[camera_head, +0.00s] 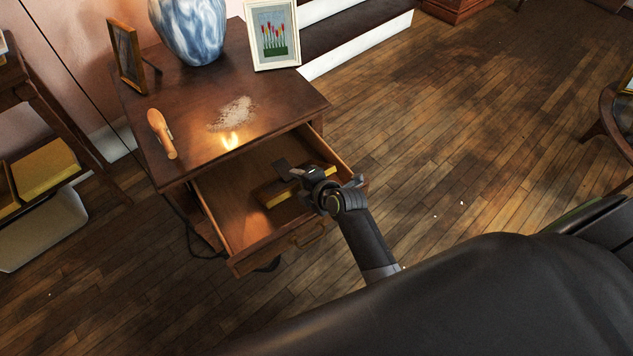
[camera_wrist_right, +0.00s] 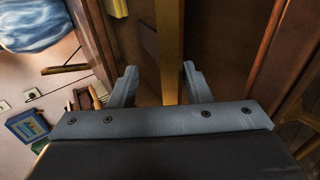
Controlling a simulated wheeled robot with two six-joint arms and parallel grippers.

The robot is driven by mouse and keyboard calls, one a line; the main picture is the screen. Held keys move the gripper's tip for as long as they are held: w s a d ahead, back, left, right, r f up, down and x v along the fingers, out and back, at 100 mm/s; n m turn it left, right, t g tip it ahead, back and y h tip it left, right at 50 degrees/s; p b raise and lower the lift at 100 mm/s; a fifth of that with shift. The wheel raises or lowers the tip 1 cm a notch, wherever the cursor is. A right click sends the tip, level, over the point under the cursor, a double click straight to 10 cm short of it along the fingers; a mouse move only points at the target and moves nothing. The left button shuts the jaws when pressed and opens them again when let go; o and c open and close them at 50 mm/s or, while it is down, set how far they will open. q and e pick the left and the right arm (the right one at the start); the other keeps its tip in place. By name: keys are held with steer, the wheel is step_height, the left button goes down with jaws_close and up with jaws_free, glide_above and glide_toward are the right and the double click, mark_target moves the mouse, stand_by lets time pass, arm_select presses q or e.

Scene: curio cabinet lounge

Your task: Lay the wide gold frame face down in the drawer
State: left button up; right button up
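The wide gold frame (camera_head: 277,199) is inside the open drawer (camera_head: 232,215) of the wooden side table. Its gold edge and a brown surface show; my gripper covers part of it, and I cannot tell whether it lies fully flat. My right gripper (camera_head: 297,182) is over the drawer at the frame. In the right wrist view, the gold edge (camera_wrist_right: 170,45) runs between the two open fingers (camera_wrist_right: 160,82), with gaps showing on both sides. My left gripper is not in view.
The tabletop (camera_head: 193,100) holds a blue-white vase (camera_head: 190,30), a standing wooden frame (camera_head: 127,55), a cream tulip picture (camera_head: 272,35), a wooden-handled brush (camera_head: 161,133) and a pale dusty patch (camera_head: 233,114). A shelf (camera_head: 40,170) stands at left.

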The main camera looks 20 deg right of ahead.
arm_select(q)
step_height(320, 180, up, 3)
steer(key=p, duration=0.3)
arm_select(e)
steer(key=v, duration=1.7)
